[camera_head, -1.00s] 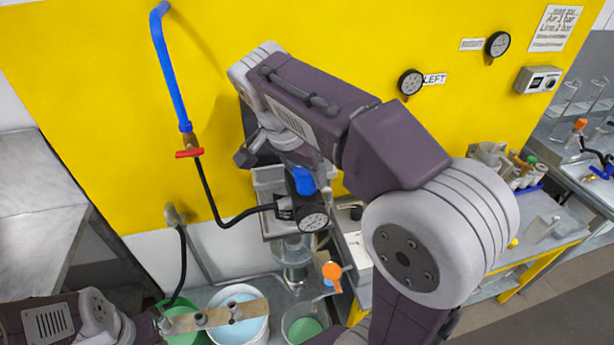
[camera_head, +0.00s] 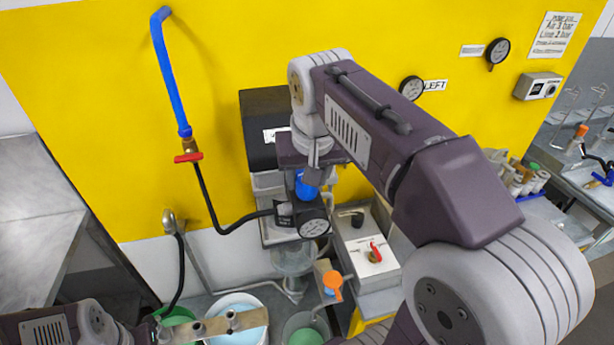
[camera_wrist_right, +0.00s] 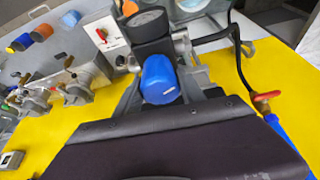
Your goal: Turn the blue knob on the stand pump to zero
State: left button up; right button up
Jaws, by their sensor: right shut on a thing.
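The blue knob (camera_head: 306,186) sits on the dark stand pump regulator, just above its round gauge (camera_head: 313,226). My right gripper (camera_head: 312,180) comes down on the knob from above and is shut on it. In the right wrist view the knob (camera_wrist_right: 160,80) stands between my right gripper's fingers (camera_wrist_right: 160,88), with the gauge (camera_wrist_right: 147,23) behind it. The gauge reading is too small to tell. My left gripper (camera_head: 155,327) is at the lower left by the buckets, and its fingers are not clear.
A black hose (camera_head: 232,226) runs from the regulator to a red-handled valve (camera_head: 188,157) below a blue pipe (camera_head: 168,72) on the yellow wall. A red-handled switch panel (camera_head: 373,253), an orange knob (camera_head: 333,280) and a bucket (camera_head: 240,300) crowd the space below and beside the pump.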

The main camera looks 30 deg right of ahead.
jog(key=shift+n, duration=0.4)
jog(key=o, duration=1.3)
jog(key=shift+o, duration=0.2)
jog(key=shift+s, duration=0.1)
jog(key=d+v, duration=0.1)
jog(key=v, duration=0.8)
jog(key=shift+a+p, duration=0.35)
jog(key=shift+a, duration=0.1)
